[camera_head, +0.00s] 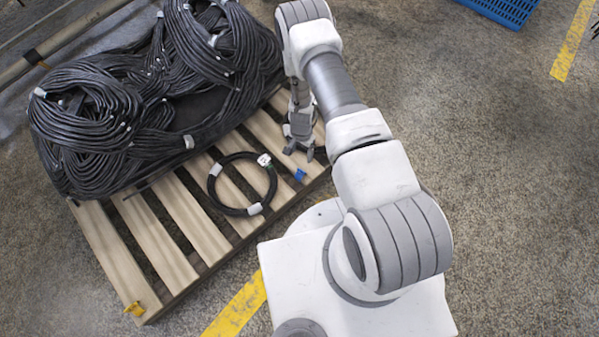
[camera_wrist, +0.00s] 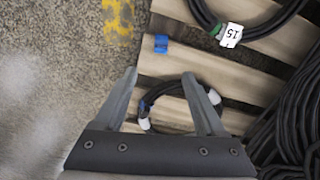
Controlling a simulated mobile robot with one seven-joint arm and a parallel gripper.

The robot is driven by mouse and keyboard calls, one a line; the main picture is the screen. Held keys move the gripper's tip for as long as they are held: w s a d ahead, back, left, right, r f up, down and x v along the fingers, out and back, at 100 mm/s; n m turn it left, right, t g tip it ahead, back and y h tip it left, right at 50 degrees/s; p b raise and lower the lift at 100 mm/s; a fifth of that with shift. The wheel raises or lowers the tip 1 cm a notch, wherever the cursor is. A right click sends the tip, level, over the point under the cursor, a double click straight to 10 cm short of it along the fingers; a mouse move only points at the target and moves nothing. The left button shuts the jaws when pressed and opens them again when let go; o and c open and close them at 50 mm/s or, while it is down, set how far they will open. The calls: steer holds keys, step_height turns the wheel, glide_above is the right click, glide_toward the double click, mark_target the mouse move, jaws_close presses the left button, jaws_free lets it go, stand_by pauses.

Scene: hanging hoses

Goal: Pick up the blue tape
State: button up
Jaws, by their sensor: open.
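The blue tape (camera_head: 300,174) is a small blue piece on a slat near the right edge of the wooden pallet. In the wrist view the blue tape (camera_wrist: 161,43) lies on a slat, beyond my fingertips and roughly centred between them. My gripper (camera_head: 299,153) points down over the pallet, just behind the tape in the head view. In the wrist view my gripper (camera_wrist: 160,75) is open, with nothing held. A small dark cable loop (camera_wrist: 170,88) with white ends and a blue band shows between and under the fingers.
The wooden pallet (camera_head: 158,240) carries a large heap of black hoses (camera_head: 110,120). A black hose coil (camera_head: 212,187) with white tags lies left of the tape. A yellow piece (camera_head: 134,308) sits at the pallet's front corner. A blue crate (camera_head: 500,8) stands far off on open floor.

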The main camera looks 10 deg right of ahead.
mark_target(300, 170)
step_height(300, 170, down, 14)
steer(key=b, duration=0.6)
steer(key=shift+a+f, duration=0.1)
steer(key=shift+f, duration=0.15)
steer(key=shift+r, duration=0.1)
jaws_close()
